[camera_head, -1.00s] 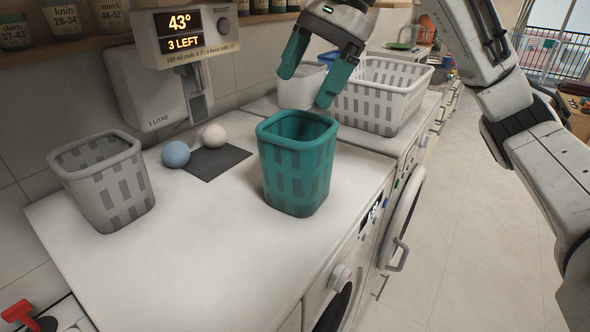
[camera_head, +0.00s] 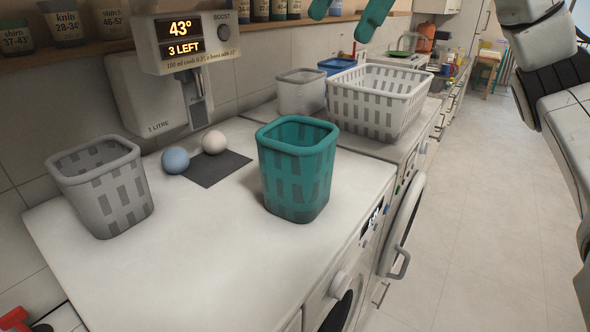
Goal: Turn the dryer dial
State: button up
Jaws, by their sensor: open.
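A white round dial (camera_head: 341,285) sticks out from the front panel of the near white machine (camera_head: 200,285), at the lower middle of the head view. A small display (camera_head: 372,216) sits further along the front. I cannot tell which machine is the dryer. My gripper (camera_head: 340,28) is at the top edge, with only its two teal fingers showing. They are apart and empty, high above the counter and far from the dial. The gripper's body is out of the picture.
A teal basket (camera_head: 297,170) stands near the front edge, with a grey basket (camera_head: 104,190) at left. A blue ball (camera_head: 175,160) and white ball (camera_head: 214,142) rest by a dark mat (camera_head: 222,172). A white laundry basket (camera_head: 376,98) stands behind. A round door (camera_head: 403,225) juts into the aisle.

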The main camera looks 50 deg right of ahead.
aim_at(342, 281)
jog(key=k, duration=1)
